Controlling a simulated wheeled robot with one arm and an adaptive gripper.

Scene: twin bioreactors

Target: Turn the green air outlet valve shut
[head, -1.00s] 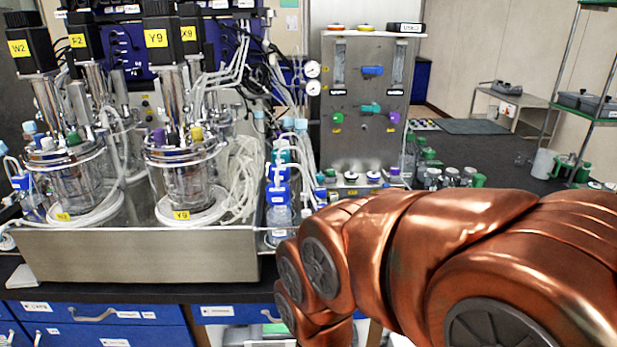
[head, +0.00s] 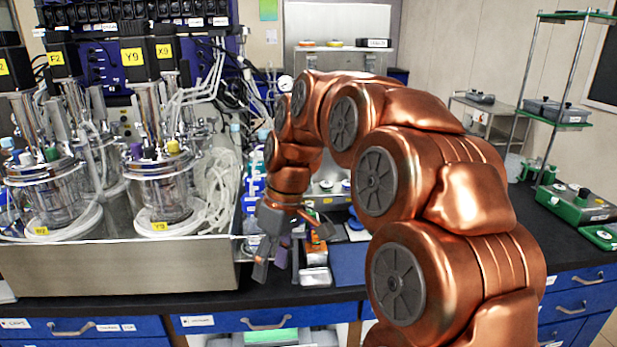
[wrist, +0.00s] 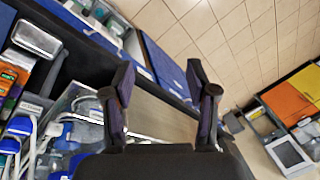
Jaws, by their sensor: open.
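The steel valve panel (head: 335,60) stands behind my arm in the head view. The green air outlet valve is hidden behind my arm and does not show in the wrist view. My gripper (head: 273,262) points down over the front of the bench, left of and in front of the panel. Its two fingers are apart in the wrist view (wrist: 160,80), with nothing between them. It touches no valve that I can see.
Glass bioreactor vessels (head: 160,190) with tubing stand in a steel tray (head: 120,268) at left. Small bottles and a blue mat (head: 348,264) lie near my gripper. Blue drawers (head: 265,320) run below the bench edge. Green-and-grey devices (head: 575,205) stand at right.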

